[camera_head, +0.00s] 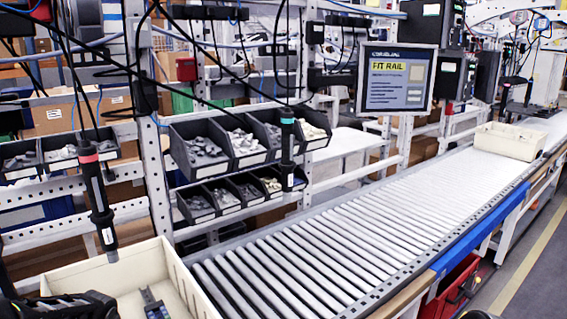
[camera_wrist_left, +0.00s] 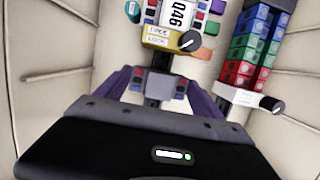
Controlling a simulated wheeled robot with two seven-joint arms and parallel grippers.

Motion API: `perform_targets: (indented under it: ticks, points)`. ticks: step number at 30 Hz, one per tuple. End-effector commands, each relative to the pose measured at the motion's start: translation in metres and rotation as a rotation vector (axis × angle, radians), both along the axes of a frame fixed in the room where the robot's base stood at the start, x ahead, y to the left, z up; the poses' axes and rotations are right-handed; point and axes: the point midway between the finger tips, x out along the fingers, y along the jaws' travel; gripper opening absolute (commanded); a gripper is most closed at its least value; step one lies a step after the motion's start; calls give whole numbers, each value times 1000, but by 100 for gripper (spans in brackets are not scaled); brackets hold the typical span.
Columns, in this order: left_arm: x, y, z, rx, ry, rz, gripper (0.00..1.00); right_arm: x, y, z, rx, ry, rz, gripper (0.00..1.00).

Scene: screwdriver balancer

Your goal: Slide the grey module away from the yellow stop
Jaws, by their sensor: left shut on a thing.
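In the left wrist view, a grey module (camera_wrist_left: 158,84) with small coloured keys sits on a rail between the two purple-grey fingers of my left gripper (camera_wrist_left: 160,90). The gripper is shut on it. The yellow stop (camera_wrist_left: 160,38), with a printed label and a black knob, is on the same rail just beyond the module. A small gap seems to show between them. In the head view, my left gripper (camera_head: 62,305) is a dark shape at the bottom left, and its fingers are hidden. My right gripper is not in view.
A cream bin (camera_head: 172,275) surrounds the work. Beyond the stop are more coloured modules. A second rail with red, green and blue modules (camera_wrist_left: 243,60) and a pale knobbed stop (camera_wrist_left: 247,98) lies to the right.

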Motion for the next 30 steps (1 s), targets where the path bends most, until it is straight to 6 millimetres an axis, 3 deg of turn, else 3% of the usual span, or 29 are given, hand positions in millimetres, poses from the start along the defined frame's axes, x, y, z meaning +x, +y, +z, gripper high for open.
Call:
perform_targets:
  ticks: [30]
  points:
    - [-5,-4,0,-1,1,0,37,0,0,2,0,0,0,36]
